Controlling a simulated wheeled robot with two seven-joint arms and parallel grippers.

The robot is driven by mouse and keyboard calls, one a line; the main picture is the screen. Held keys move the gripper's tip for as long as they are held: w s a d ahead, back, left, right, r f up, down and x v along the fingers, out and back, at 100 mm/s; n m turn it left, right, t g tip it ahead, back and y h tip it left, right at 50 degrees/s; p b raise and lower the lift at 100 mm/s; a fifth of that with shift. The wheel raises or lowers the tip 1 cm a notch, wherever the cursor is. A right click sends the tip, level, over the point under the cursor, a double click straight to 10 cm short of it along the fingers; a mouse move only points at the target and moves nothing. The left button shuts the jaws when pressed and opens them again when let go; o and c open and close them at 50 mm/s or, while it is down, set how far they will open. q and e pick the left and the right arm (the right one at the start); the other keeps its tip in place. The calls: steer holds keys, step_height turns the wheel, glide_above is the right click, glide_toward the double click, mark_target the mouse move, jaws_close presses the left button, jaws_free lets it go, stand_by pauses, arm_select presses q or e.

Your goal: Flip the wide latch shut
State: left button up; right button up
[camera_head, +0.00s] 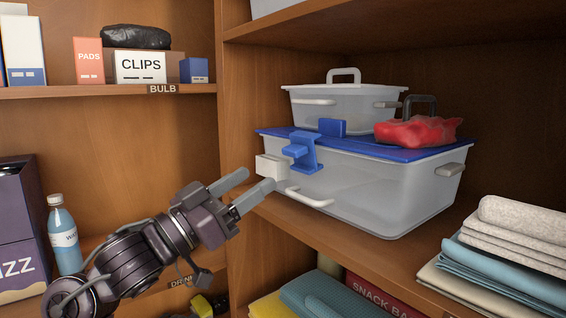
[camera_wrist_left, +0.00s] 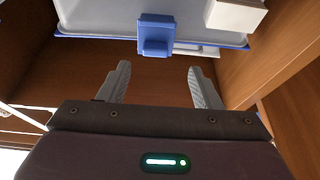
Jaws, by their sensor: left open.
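A large clear bin (camera_head: 375,190) with a blue lid (camera_head: 390,151) stands on the right-hand shelf. A wide blue latch (camera_head: 302,152) sticks outward at its front left edge, apparently swung open. It also shows in the left wrist view (camera_wrist_left: 155,36), just beyond and between my fingertips. My left gripper (camera_head: 258,178) is open and empty, below and left of the latch in the head view, not touching it. Its spread fingers show in the left wrist view (camera_wrist_left: 158,72). My right gripper is in neither view.
A white block (camera_head: 270,167) sits beside the bin's left corner, close to my fingers. A smaller clear box (camera_head: 340,105) and a red bag (camera_head: 417,132) rest on the lid. Folded towels (camera_head: 510,245) lie at the right; a water bottle (camera_head: 64,238) stands at the left.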

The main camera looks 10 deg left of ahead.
mark_target(288, 153)
arm_select(q)
steer(key=p+x, duration=0.1)
steer(key=x, duration=0.1)
steer(key=p+x, duration=0.1)
steer(key=x, duration=0.1)
steer(key=p+x, duration=0.1)
steer(key=x, duration=0.1)
steer(key=shift+s+d+r, duration=0.1)
steer(key=shift+d+r, duration=0.25)
steer(key=shift+r, duration=0.2)
steer(key=shift+w+d+r, duration=0.1)
steer(key=shift+w+d, duration=0.25)
steer(key=shift+d, duration=0.05)
